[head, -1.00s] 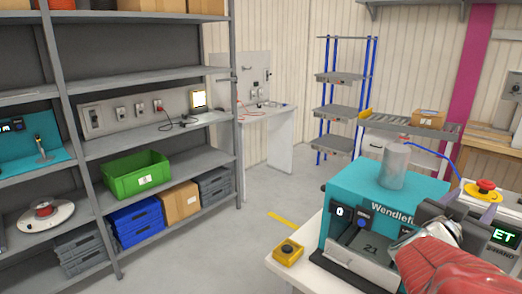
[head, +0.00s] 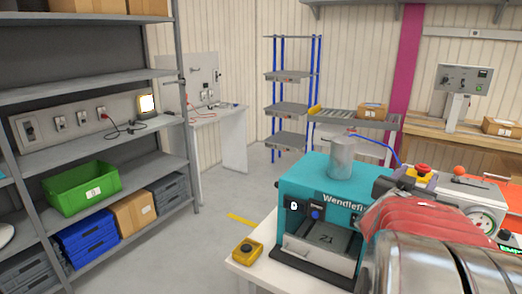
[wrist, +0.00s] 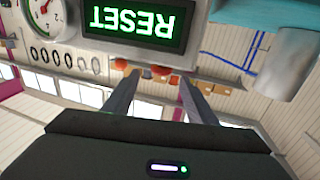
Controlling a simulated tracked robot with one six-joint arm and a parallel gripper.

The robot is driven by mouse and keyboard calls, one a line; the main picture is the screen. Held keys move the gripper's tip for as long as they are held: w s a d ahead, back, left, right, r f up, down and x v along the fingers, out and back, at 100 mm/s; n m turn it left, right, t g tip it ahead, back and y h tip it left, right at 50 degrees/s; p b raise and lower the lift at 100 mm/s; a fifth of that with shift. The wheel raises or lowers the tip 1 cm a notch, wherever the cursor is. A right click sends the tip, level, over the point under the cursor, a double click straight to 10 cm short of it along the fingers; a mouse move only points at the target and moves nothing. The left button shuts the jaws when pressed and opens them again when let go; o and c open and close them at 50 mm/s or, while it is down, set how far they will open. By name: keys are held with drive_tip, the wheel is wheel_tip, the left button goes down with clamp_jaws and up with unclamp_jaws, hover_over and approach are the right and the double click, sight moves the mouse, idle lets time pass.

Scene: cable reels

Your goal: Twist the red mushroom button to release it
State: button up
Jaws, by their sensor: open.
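The red mushroom button (head: 423,168) sits on a yellow base behind my gripper, at the right of the teal machine (head: 310,172) in the head view. My gripper (head: 418,183) is in front of the button and partly overlaps its base. In the wrist view, my gripper (wrist: 157,82) has its two fingers apart with nothing held between them. Small red shapes show beyond the fingertips there; I cannot tell which is the button. A lit green RESET display (wrist: 137,22) appears upside down above the fingers. Contact between fingers and button cannot be seen.
A grey cylinder (head: 341,158) stands on the teal machine, with a blue cable behind it. An orange-red ball knob (head: 460,171) and a round gauge (head: 484,226) are close on the right. A yellow box with a black button (head: 247,250) lies front left. Open floor is left.

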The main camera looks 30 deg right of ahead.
sight(422, 170)
drive_tip(key=shift+x, duration=3.75)
drive_tip(key=shift+c, duration=0.7)
drive_tip(key=c, duration=0.9)
drive_tip(key=shift+w+a+f, duration=0.1)
drive_tip(key=shift+a, duration=0.1)
drive_tip(key=shift+c, duration=0.2)
drive_tip(key=shift+d, duration=0.15)
